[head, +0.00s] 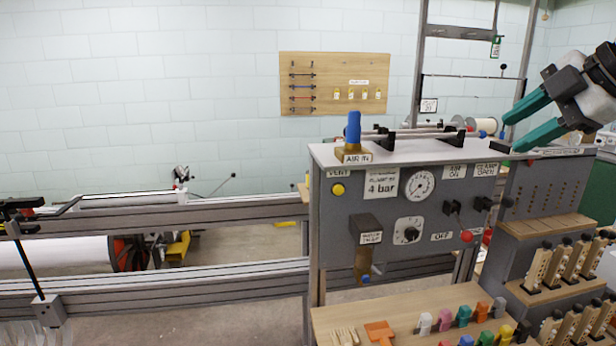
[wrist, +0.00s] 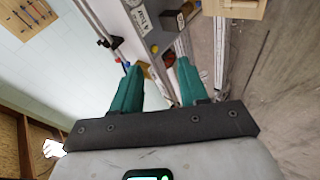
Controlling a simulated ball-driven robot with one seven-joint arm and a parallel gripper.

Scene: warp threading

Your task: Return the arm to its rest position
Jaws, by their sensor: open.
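My gripper (head: 511,134) shows at the upper right of the head view, above the right end of the grey control panel (head: 330,240). Its two teal fingers are spread apart, with nothing visible between them. In the wrist view my gripper (wrist: 157,75) also shows with its teal fingers apart. Past the fingers, part of the panel and its fittings show, tilted in the picture. The arm behind the gripper runs out of the head view at the right edge.
A wooden shelf (head: 400,305) with several coloured pegs is below the panel. Wooden racks (head: 548,226) stand at the lower right. A blue-topped valve (head: 353,128) rises from the panel top. Metal rails (head: 150,278) cross the left. A pegboard (head: 333,84) hangs on the wall.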

